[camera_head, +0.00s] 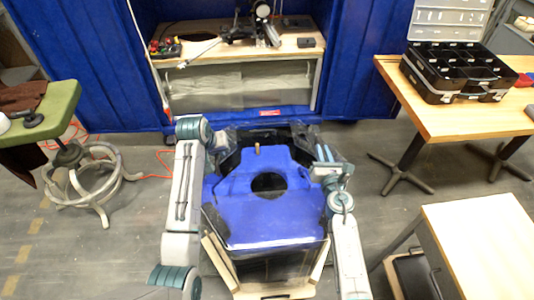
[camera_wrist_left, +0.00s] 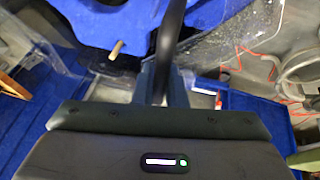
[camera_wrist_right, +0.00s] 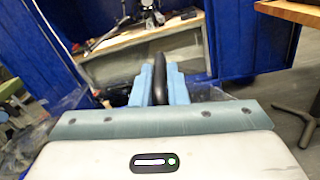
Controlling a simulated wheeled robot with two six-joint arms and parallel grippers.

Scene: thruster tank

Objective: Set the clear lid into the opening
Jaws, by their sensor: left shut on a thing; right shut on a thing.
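A clear lid (camera_head: 230,133), hard to make out, shows as a see-through panel with dark parts at the far end of a blue body. My left gripper (camera_head: 224,138) is shut on a dark curved handle (camera_wrist_left: 166,45) at its left. My right gripper (camera_head: 322,157) is shut on a similar dark handle (camera_wrist_right: 158,75) at the right. The blue body (camera_head: 275,225) has a round dark hole (camera_head: 268,183) and a short wooden peg (camera_head: 257,149). The lid's outline is unclear, so I cannot tell whether it touches the opening's rim.
A clear-walled part with wooden edges (camera_head: 222,262) is at the near end. A workbench (camera_head: 290,48) stands behind between blue curtains (camera_head: 75,60). A green stool (camera_head: 58,108) is left. A wooden table (camera_head: 450,122) with a black case (camera_head: 425,82) is right. Grey floor lies between.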

